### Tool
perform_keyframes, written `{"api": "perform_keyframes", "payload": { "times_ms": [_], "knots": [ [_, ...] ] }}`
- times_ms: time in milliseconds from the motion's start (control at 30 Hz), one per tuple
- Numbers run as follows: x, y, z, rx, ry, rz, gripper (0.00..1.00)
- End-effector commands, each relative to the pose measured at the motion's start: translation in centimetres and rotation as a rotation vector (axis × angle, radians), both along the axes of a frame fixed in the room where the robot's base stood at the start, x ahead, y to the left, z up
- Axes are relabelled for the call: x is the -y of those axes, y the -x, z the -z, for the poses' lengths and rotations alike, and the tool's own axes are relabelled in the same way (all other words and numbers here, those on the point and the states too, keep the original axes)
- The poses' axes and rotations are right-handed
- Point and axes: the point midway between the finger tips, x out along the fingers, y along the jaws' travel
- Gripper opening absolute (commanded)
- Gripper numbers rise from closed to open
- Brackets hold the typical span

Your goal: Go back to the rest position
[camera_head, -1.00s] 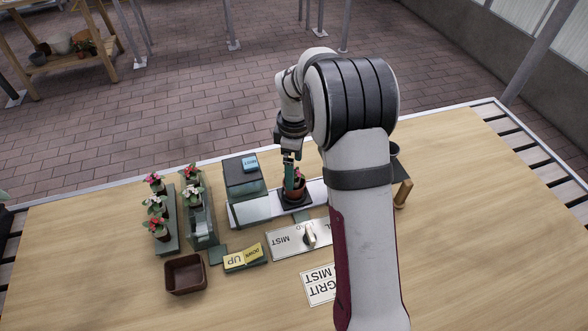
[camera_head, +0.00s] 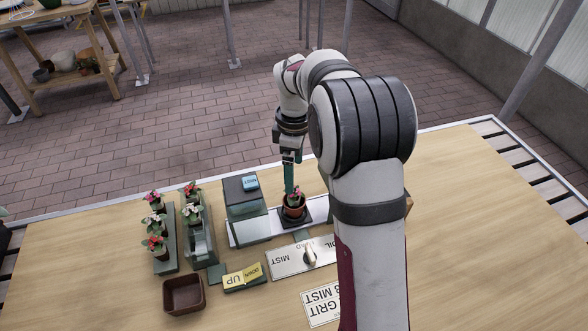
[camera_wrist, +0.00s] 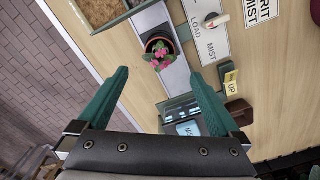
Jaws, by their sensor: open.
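My gripper (camera_head: 290,175) is above the table, over the back side of a potted plant with red flowers. Its two green fingers are spread apart in the wrist view (camera_wrist: 158,95), with nothing between them. The potted plant (camera_head: 294,208) stands upright on a dark square base on a light rail. It also shows beyond the fingertips in the wrist view (camera_wrist: 160,50), clear of both fingers. Most of my arm hides the table's middle right.
Several flowering pots stand in green racks (camera_head: 166,262) at left. A dark box with a blue label (camera_head: 241,190) stands beside the plant. In front are a brown bin (camera_head: 184,296), a yellow UP/DOWN block (camera_head: 242,276) and a knob panel (camera_head: 290,260). The right tabletop (camera_head: 480,230) is clear.

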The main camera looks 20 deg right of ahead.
Motion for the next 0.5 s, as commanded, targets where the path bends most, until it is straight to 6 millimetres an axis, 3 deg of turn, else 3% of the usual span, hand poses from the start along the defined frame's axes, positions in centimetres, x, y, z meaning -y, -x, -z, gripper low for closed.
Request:
{"api": "perform_keyframes", "payload": {
  "times_ms": [167, 267, 367, 433, 500],
  "knots": [
    [0.0, 0.0, 0.0, 0.0, 0.0, 0.001, 1.0],
    [-0.6, 1.5, -1.3, 0.001, -0.008, 0.078, 1.0],
    [-2.7, 7.1, -4.9, -0.002, -0.037, 0.367, 1.0],
    [-4.4, 12.9, -6.9, -0.02, -0.064, 0.643, 1.0],
    [-5.9, 18.7, -7.7, -0.046, -0.086, 0.91, 1.0]
  ]
}}
